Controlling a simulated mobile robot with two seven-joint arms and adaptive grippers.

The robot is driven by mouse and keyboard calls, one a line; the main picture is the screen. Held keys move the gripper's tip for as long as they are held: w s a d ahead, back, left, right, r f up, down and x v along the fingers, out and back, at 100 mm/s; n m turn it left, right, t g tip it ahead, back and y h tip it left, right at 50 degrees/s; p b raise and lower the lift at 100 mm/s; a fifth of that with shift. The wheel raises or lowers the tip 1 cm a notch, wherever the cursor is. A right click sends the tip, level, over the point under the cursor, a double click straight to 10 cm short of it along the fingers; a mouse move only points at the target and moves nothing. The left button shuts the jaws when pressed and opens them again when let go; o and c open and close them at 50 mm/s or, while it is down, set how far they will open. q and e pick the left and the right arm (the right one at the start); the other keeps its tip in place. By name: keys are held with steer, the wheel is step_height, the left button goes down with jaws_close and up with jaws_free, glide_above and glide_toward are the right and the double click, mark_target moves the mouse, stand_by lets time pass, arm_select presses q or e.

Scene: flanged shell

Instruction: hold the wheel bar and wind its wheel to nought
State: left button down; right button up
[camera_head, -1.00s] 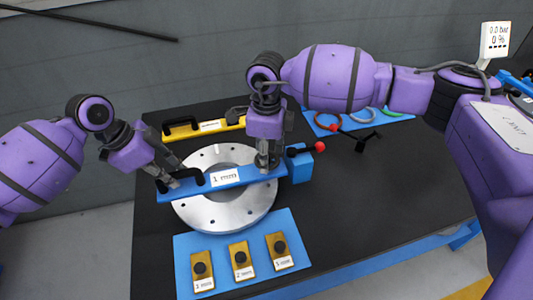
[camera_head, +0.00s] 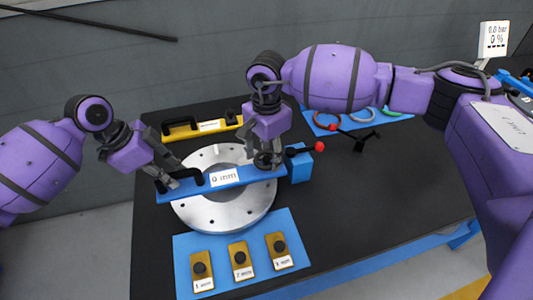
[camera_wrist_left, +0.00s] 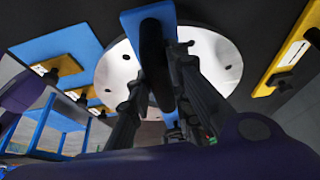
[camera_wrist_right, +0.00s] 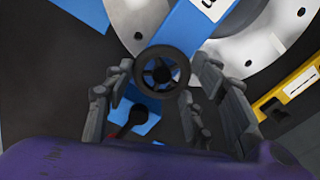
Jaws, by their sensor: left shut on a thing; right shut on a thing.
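The blue wheel bar (camera_head: 246,175) lies across the flanged shell (camera_head: 198,218), a round grey metal disc with holes. Its white label (camera_head: 224,177) reads 0 mm. My left gripper (camera_head: 172,184) is shut on the black handle at the bar's left end; the handle (camera_wrist_left: 155,60) shows between its fingers in the left wrist view. My right gripper (camera_head: 267,158) is shut on the black wheel at the bar's right end. The spoked wheel (camera_wrist_right: 162,72) shows between its fingertips in the right wrist view. The fingers partly hide the wheel in the head view.
A yellow bar (camera_head: 185,132) with a black handle lies behind the shell. A blue block (camera_head: 302,168) with a red-knobbed lever sits right of the bar. A blue mat (camera_head: 225,251) with three labelled brass pieces lies in front.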

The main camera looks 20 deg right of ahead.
mark_target(267, 159)
steer(key=shift+n, duration=0.6)
steer(key=shift+d, duration=0.1)
steer(key=o, duration=1.1)
step_height(267, 159, up, 12)
steer(key=shift+r, duration=0.1)
